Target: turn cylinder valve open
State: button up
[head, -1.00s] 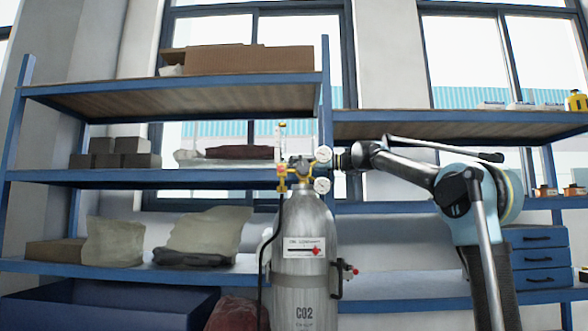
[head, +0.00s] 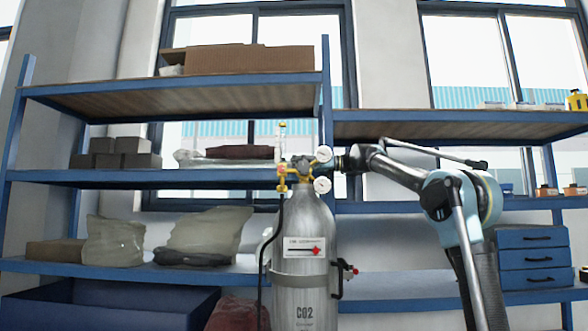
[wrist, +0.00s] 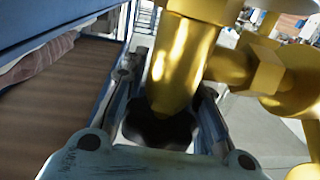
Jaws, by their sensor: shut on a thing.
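A grey CO2 cylinder (head: 305,228) stands upright in front of the shelves, with a brass valve and regulator (head: 284,178) and round gauges (head: 322,185) on top. My gripper (head: 330,163) reaches the valve from the right at the top of the cylinder. In the wrist view, the gold valve body (wrist: 182,60) fills the centre, and a black lobed valve knob (wrist: 160,130) sits below it. My gripper (wrist: 168,105) is shut on this knob, with one finger on each side. The knob's far side is hidden by the valve body.
Blue shelves (head: 225,177) with boxes and wrapped bundles stand close behind the cylinder. A shelf board (wrist: 60,100) runs close beside my gripper on the left in the wrist view. A black hose (head: 262,250) hangs down the cylinder's left side. Blue drawers (head: 533,258) stand at right.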

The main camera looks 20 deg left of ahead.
jog(key=shift+s+d+n+g+h, duration=0.15)
jog(key=shift+s+n+g+h, duration=0.1)
jog(key=shift+n+g+h, duration=0.75)
jog(key=shift+s+d+n+g+h, duration=0.2)
jog(key=shift+n+g+h, duration=0.2)
jog(key=shift+n+g, duration=0.65)
jog(key=shift+s+d+n+g+h, duration=0.2)
jog(key=shift+n+g+h, duration=0.45)
jog(key=shift+g, duration=0.8)
jog(key=shift+s, duration=0.1)
jog(key=o, duration=1.1)
jog(key=shift+h, duration=0.25)
jog(key=shift+o, duration=0.2)
